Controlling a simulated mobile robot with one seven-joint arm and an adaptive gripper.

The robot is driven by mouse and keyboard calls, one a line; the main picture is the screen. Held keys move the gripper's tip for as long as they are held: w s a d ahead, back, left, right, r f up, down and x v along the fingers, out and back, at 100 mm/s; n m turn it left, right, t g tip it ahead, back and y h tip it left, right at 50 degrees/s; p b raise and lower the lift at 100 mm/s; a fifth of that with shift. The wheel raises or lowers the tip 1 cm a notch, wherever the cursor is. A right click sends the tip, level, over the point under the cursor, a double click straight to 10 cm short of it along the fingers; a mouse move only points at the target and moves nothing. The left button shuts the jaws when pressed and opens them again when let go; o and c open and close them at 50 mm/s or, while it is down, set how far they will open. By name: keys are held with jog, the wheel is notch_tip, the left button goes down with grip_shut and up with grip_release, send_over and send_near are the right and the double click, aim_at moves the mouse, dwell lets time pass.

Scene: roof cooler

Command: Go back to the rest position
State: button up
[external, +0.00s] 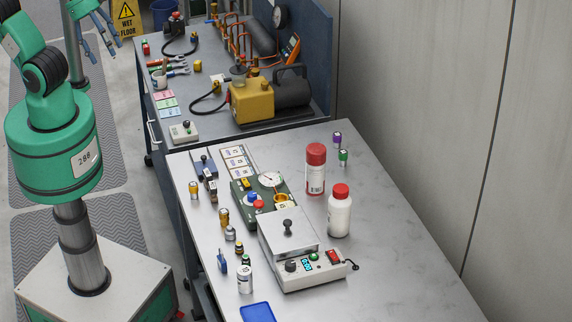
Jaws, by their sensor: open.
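My gripper (101,50) is at the top left of the external view, beside the wet floor sign, with its fingers spread and pointing down. It is open, with nothing seen between its fingers. It hangs apart from both benches, to the left of the far one. My green arm rises from the base at the left, and part of it is cut off by the top edge.
A grey bench (400,250) holds a balance-like device (290,235), two red-capped bottles (316,172) and several small vials. A far bench (215,125) carries a yellow pump (250,100). A wet floor sign (127,18) stands behind; a wall closes the right.

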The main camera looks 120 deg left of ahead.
notch_tip(320, 180, down, 15)
jog(key=b, duration=1.4)
jog(key=shift+b, duration=0.35)
